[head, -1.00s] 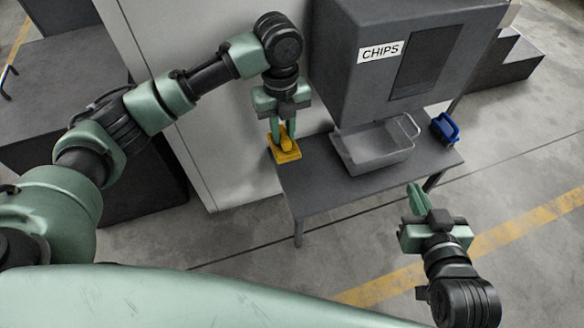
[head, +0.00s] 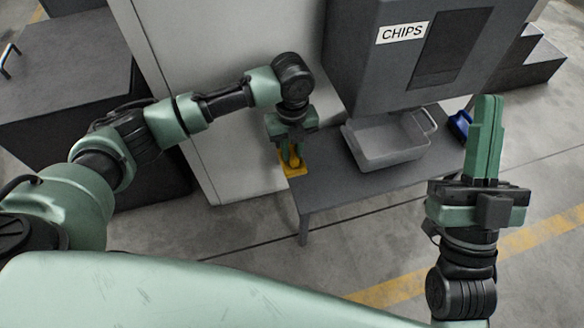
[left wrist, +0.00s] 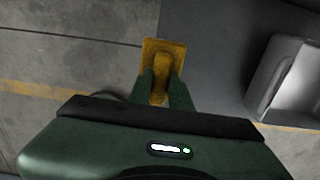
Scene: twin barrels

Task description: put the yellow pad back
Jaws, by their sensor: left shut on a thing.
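The yellow pad (head: 296,170), a flat plate with a raised handle, is at the left end of the dark table (head: 340,188). My left gripper (head: 291,158) points down and is shut on the handle. The pad also shows between the fingers in the left wrist view (left wrist: 163,48), across the table's edge with floor to its left. I cannot tell whether it rests on the table or is just above it. My right gripper (head: 486,125) is raised in front of the table's right part, fingers together and empty.
A grey bin (head: 385,145) stands on the table under the machine marked CHIPS (head: 358,50). A blue object (head: 460,124) is at the right, partly behind my right gripper. A pale panel (head: 228,150) stands behind the left end. Floor in front is clear.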

